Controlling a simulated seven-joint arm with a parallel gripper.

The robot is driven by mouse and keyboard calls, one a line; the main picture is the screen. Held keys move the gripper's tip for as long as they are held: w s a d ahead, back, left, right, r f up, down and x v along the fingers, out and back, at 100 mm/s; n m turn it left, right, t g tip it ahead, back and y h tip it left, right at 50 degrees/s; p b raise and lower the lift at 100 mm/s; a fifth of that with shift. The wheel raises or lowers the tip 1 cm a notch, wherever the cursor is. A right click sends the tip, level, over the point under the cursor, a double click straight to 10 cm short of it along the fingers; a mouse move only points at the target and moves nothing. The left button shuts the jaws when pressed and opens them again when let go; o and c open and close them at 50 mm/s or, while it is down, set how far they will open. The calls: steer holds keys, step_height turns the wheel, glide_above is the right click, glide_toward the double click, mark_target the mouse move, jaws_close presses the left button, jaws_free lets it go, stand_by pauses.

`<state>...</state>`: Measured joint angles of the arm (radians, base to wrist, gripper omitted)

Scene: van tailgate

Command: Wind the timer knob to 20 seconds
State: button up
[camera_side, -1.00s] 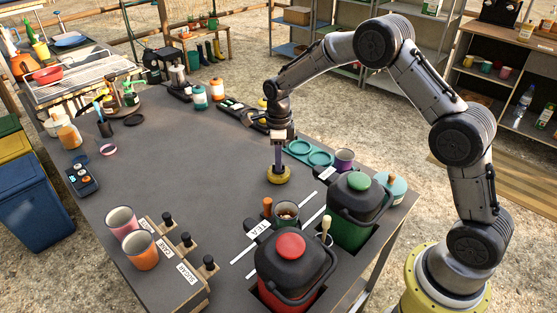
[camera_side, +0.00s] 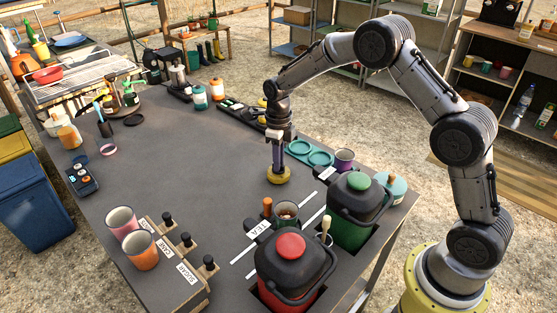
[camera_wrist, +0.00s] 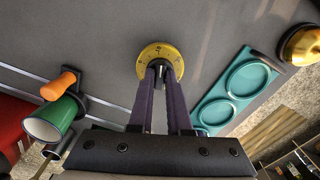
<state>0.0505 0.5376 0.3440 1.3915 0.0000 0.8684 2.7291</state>
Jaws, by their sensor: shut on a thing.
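The timer is a round yellow disc with dark dial marks (camera_wrist: 153,52), and it also shows as a squat yellow body on the grey tabletop in the side view (camera_side: 279,178). My gripper (camera_wrist: 160,72) points down at the timer, with both fingers shut on its dark central knob. In the side view my gripper (camera_side: 278,164) stands straight above the timer. The fingers hide most of the knob, and the dial marks are too small to read, so I cannot tell the setting.
A teal tray with two rings (camera_side: 311,153) lies to the right of the timer. A green mug (camera_wrist: 52,120) and an orange-handled item (camera_wrist: 58,86) are nearby. Red-lidded (camera_side: 290,246) and green-lidded (camera_side: 359,181) canisters stand in front. The table left of the timer is clear.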

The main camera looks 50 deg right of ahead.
steer(key=shift+m, duration=0.5)
steer(key=shift+m, duration=1)
steer(key=o, duration=0.4)
steer(key=shift+o, duration=0.2)
steer(key=shift+r, duration=0.1)
steer(key=shift+r, duration=3.45)
